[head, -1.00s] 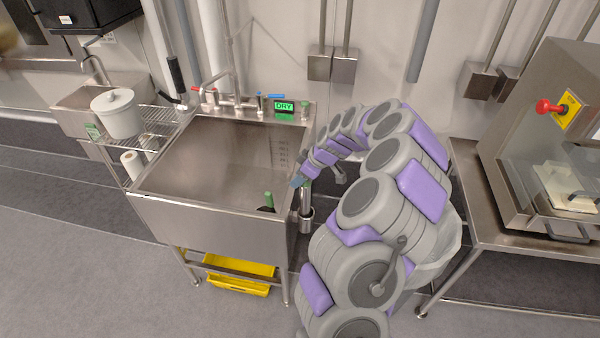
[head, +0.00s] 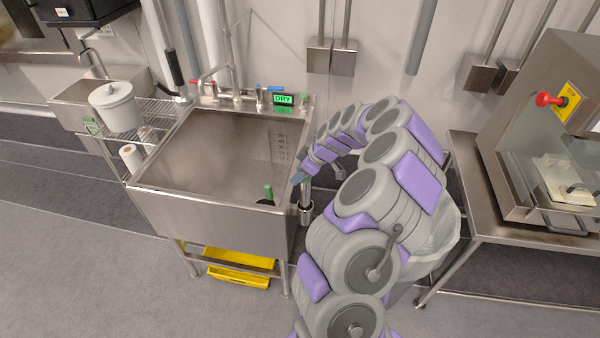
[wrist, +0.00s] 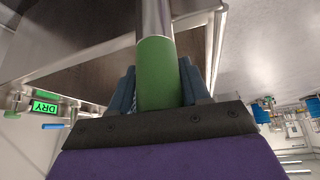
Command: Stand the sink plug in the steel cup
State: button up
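The sink plug (wrist: 155,75) is a steel tube with a green grip. In the wrist view the blue-grey fingers of my gripper (wrist: 157,88) lie on both sides of the green grip, shut on it; the tube runs out of the top of the frame. In the head view my gripper (head: 298,178) is at the sink's right rim, with the tube (head: 306,193) hanging upright outside it. The steel cup (head: 305,215) is on the sink's right side, directly below the tube. I cannot tell whether the tube's lower end is inside the cup or just above it.
The steel sink (head: 205,222) stands left of my arm, with a green DRY display (head: 283,99) behind. A small green upright thing (head: 268,191) with a dark base shows in the sink. A steel table (head: 470,210) stands right. Yellow trays (head: 238,277) are below the sink.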

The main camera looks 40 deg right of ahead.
jog(key=o, duration=0.5)
jog(key=shift+c, duration=0.2)
jog(key=p+v, duration=0.4)
jog(key=v, duration=1.3)
jog(key=shift+r, duration=0.15)
jog(key=shift+d, duration=0.1)
